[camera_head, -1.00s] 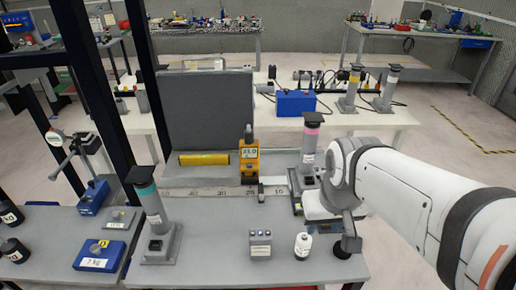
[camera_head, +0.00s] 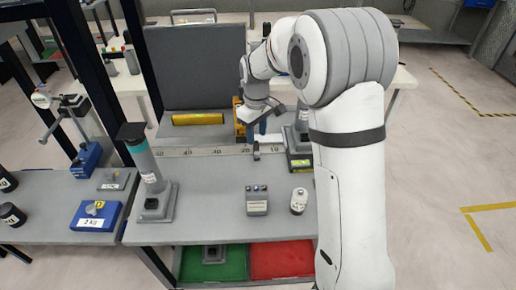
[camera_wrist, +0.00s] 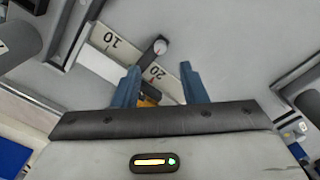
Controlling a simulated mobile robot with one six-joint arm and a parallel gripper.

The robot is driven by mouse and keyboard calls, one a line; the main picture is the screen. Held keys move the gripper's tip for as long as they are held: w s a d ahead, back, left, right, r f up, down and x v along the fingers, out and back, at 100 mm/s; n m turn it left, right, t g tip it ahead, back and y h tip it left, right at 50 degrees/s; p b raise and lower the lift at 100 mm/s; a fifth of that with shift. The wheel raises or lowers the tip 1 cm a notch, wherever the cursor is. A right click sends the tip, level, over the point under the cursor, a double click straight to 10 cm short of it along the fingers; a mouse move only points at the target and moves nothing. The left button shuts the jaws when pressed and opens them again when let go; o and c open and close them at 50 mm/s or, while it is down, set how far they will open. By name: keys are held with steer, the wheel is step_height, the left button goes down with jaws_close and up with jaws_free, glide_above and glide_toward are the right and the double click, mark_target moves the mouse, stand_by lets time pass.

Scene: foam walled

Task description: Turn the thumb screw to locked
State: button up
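The ruler rail (camera_head: 205,152) with printed numbers lies across the grey bench, and a dark slider (camera_head: 256,151) sits on it. My gripper (camera_head: 258,130) hangs above the rail, just behind the slider. In the wrist view my gripper (camera_wrist: 158,76) has its two blue fingers apart with nothing between them; the knob is beyond the tips. Whether it is locked I cannot tell.
A yellow device (camera_head: 239,118) stands behind the rail, partly hidden by my gripper. A grey post (camera_head: 302,120) stands to the right, partly hidden by my arm. A grey button box (camera_head: 257,201) and white bottle (camera_head: 298,201) stand in front. A teal-banded post (camera_head: 150,175) is left.

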mark_target(257, 153)
step_height(257, 153, down, 7)
steer(key=shift+f, duration=0.1)
stand_by(0.3)
steer(key=shift+c, duration=0.2)
jaws_close()
steer(key=shift+d, duration=0.25)
steer(key=shift+a, duration=0.2)
